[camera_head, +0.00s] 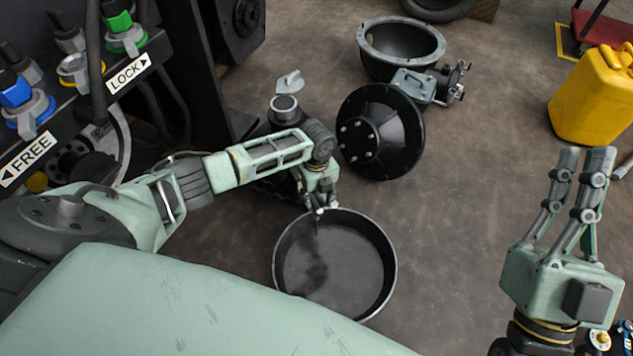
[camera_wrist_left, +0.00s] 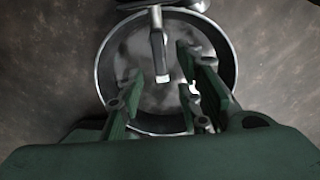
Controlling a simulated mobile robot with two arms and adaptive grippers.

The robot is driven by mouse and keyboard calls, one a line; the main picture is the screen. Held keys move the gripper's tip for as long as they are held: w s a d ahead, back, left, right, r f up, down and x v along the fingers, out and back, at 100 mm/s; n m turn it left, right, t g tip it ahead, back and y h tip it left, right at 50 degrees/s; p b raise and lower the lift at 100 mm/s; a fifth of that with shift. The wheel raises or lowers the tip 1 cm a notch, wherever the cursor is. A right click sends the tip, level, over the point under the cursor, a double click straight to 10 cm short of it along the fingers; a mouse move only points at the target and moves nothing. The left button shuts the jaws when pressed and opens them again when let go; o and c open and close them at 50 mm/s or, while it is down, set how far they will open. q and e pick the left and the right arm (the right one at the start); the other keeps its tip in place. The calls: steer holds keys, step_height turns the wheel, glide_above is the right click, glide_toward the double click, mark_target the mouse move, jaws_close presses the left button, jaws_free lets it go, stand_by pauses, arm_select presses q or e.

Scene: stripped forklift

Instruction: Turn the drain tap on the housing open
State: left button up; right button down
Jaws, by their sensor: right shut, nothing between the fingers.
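My left gripper (camera_head: 320,208) hangs over the far part of a round black pan (camera_head: 391,262) on the floor. In the left wrist view its fingers (camera_wrist_left: 163,88) stand apart, one on the left and two on the right. A slim grey lever with a pale tip, apparently the drain tap (camera_wrist_left: 157,45), reaches down between them; I see no clear contact. In the head view the tap is hidden by my gripper. A dark body, likely the housing (camera_head: 284,116), is mostly hidden behind my left arm. My right gripper (camera_head: 585,158) is shut and empty, pointing up at the right.
A black hub-like part (camera_head: 382,135) and an open black bowl-shaped casing (camera_head: 402,45) lie behind the pan. A yellow canister (camera_head: 592,100) stands at the right. Levers with FREE and LOCK labels (camera_head: 128,74) fill the upper left. The floor between pan and right gripper is clear.

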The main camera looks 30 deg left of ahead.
mark_target(316, 205)
arm_select(q)
step_height(316, 205, up, 8)
stand_by(0.6)
